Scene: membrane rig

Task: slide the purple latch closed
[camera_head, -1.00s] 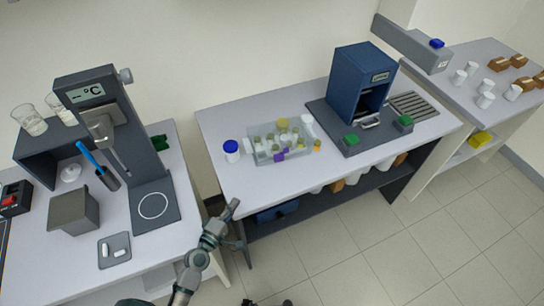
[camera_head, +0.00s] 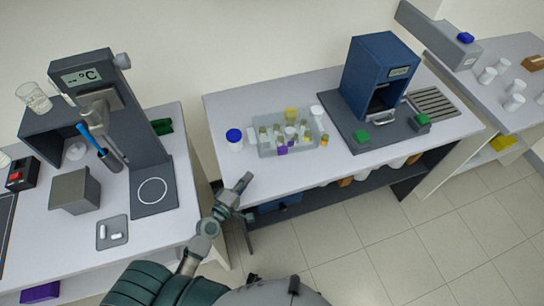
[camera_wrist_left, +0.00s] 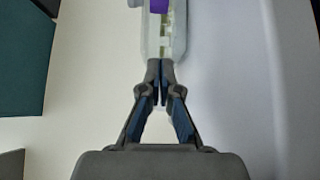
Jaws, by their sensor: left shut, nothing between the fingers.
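The purple latch (camera_head: 283,150) is a small block on the front side of a clear tray (camera_head: 265,150) on the middle bench. It also shows, cut off, at the top edge of the left wrist view (camera_wrist_left: 159,5). I cannot tell its exact slide position. My left gripper (camera_head: 247,177) is shut and empty, in front of and left of the tray, near the bench's front edge. In the left wrist view its closed fingertips (camera_wrist_left: 160,66) point toward the tray's clear wall (camera_wrist_left: 160,45), below the latch. My right gripper is not in view.
The tray holds several small vials. A blue machine (camera_head: 379,75) on a dark base with green blocks stands to the right. The bench top (camera_head: 265,108) behind the tray is clear.

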